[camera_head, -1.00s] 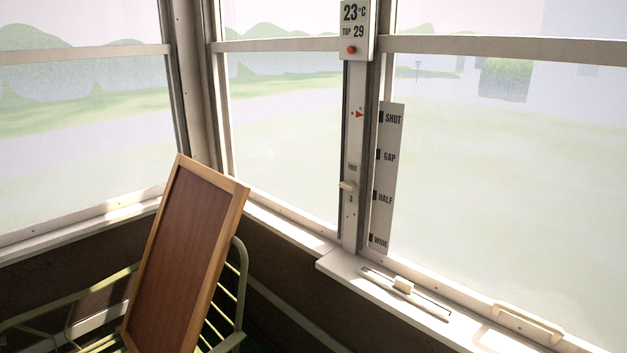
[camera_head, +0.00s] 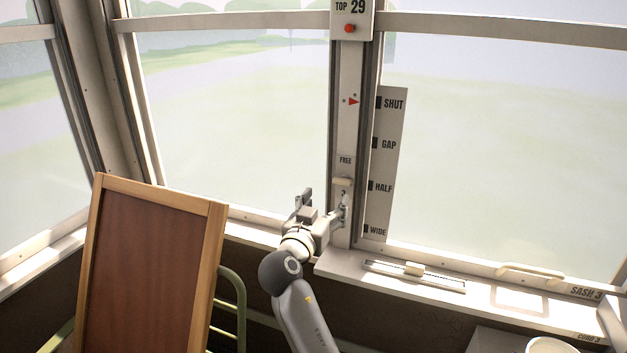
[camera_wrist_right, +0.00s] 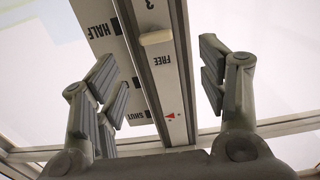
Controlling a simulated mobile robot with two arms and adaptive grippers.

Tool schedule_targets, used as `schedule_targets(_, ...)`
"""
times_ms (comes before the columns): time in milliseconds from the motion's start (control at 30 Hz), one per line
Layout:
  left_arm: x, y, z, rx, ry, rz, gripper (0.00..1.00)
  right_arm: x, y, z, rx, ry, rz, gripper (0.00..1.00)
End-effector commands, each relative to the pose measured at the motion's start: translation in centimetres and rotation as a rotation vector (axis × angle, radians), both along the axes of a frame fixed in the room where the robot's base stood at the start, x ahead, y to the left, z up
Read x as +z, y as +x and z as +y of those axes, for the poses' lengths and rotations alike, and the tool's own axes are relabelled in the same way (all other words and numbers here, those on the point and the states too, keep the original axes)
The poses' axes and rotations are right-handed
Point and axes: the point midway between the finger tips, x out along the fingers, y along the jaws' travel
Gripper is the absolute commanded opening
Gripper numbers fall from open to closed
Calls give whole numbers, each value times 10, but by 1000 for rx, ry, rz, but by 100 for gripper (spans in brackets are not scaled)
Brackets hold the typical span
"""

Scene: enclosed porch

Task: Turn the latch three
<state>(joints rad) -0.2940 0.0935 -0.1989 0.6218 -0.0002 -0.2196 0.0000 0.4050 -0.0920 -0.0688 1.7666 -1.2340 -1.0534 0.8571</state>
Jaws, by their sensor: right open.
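The latch (camera_head: 343,182) is a small cream tab on the window post (camera_head: 347,130), lying crosswise between the FREE label and the 3. It also shows in the right wrist view (camera_wrist_right: 157,38), near the top. My right gripper (camera_head: 324,203) is open and empty, just below and left of the latch in the head view. In the right wrist view its two fingers (camera_wrist_right: 157,62) are spread on either side of the post, with the latch between their tips in the picture. I cannot tell the depth gap; no contact shows. My left gripper is out of view.
A scale plate (camera_head: 385,160) marked SHUT to WIDE stands right of the post. A framed brown board (camera_head: 150,270) leans at left. A white round vessel (camera_head: 551,346) sits at bottom right.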

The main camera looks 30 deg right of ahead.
Motion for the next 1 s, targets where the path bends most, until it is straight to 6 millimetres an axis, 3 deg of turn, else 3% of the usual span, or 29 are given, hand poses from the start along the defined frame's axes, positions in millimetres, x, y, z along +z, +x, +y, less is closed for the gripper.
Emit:
schedule_targets(300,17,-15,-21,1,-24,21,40,5,30,-36,-4,-5,1,66)
schedule_targets(600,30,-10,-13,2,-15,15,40,2,60,-71,-1,-3,2,66)
schedule_targets(1000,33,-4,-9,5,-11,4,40,0,69,-81,1,-1,2,66)
